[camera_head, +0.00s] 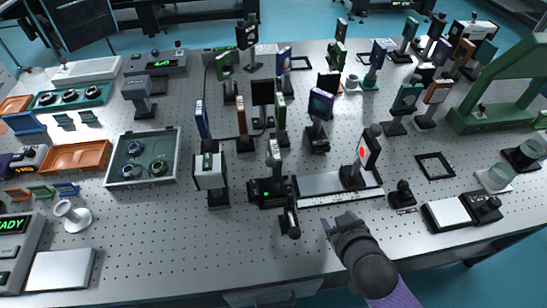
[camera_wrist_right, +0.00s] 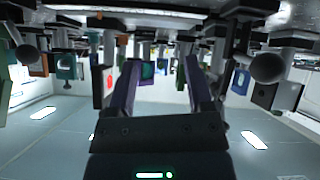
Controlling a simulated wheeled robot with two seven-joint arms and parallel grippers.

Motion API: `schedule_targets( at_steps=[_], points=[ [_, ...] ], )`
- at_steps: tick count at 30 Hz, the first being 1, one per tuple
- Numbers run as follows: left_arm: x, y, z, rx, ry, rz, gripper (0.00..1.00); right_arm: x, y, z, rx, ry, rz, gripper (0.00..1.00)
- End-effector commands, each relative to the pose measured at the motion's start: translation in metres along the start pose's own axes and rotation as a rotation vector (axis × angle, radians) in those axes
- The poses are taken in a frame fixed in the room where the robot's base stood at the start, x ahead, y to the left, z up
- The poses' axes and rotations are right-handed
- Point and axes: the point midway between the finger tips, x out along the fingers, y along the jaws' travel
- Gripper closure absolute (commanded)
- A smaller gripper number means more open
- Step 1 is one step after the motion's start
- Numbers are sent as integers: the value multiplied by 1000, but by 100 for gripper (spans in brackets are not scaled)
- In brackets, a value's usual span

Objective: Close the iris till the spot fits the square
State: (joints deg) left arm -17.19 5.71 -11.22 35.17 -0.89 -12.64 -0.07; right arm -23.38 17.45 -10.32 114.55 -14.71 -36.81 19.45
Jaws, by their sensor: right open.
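A dark-framed card (camera_head: 369,147) stands upright on a post at the right end of a pale rail (camera_head: 318,184). It bears a red spot (camera_head: 362,153), which also shows in the right wrist view (camera_wrist_right: 108,84). The square outline around the spot is too small to read. A small upright mount (camera_head: 274,152) stands left of the card, above a black box with a green light (camera_head: 265,192); I cannot tell whether it is the iris. My right gripper (camera_head: 338,220) is open and empty, in front of the rail and apart from everything. My left gripper is out of view.
A black lever with a round knob (camera_head: 293,230) stands just left of my right gripper. A small black knobbed post (camera_head: 403,195) is to its right. Many upright optics crowd the table behind.

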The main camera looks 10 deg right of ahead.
Motion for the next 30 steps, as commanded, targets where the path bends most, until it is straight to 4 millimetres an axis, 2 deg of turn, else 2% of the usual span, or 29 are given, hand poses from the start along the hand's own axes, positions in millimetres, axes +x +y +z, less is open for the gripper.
schedule_targets(
  at_steps=[5,9,12,16,24,30],
  points=[
    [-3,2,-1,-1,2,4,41,3,3,-64,-75,374,-104,35],
    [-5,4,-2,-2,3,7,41,-13,-14,-101,-179,640,-337,35],
    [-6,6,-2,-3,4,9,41,-28,-29,-107,-251,735,-527,35],
    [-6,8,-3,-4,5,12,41,-35,-39,-108,-287,766,-639,35],
    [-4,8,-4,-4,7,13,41,-3,-76,-141,-284,771,-642,35],
    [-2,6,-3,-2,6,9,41,13,-95,-157,-284,769,-641,35]
  ],
)
